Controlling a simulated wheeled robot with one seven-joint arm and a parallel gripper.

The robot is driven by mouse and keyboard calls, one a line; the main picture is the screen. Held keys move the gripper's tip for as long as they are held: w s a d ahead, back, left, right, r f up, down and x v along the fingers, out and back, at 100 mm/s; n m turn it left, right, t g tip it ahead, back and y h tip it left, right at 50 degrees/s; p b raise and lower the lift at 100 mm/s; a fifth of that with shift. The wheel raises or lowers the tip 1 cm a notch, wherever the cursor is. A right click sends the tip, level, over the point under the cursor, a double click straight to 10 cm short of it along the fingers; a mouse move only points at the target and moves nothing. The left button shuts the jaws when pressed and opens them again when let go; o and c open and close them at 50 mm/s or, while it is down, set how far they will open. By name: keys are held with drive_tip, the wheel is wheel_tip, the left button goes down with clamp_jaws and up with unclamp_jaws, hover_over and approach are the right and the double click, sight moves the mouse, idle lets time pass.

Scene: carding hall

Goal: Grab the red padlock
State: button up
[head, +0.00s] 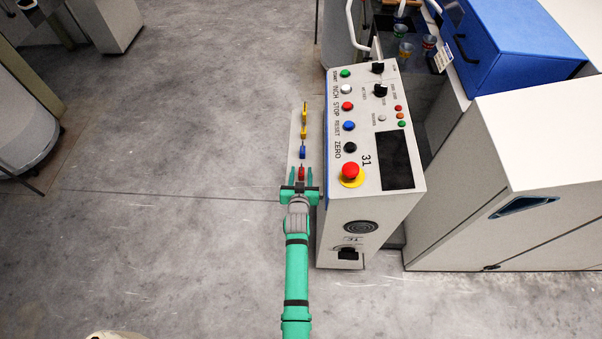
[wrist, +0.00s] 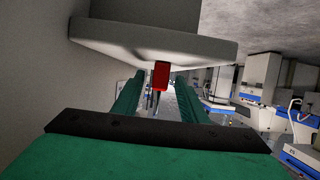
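The red padlock (head: 301,173) hangs at the near end of a row of padlocks along a narrow pale board beside the control cabinet. In the wrist view the red padlock (wrist: 160,76) shows ahead, between the far ends of my two green fingers. My gripper (head: 302,174) is open, with one finger on either side of the red padlock. I see no clear contact between the fingers and the padlock. In the wrist view my gripper (wrist: 160,95) points along the row, and the padlocks behind the red one are mostly hidden.
A blue padlock (head: 302,152) and yellow padlocks (head: 303,131) hang beyond the red one on the pale board (head: 293,130). The control cabinet (head: 370,210) stands close on the right, with a red emergency button (head: 349,171). The floor to the left is clear.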

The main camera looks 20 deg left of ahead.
drive_tip(key=shift+w+f, duration=0.15)
drive_tip(key=shift+w, duration=0.25)
drive_tip(key=c, duration=1)
drive_tip(key=shift+r, duration=0.2)
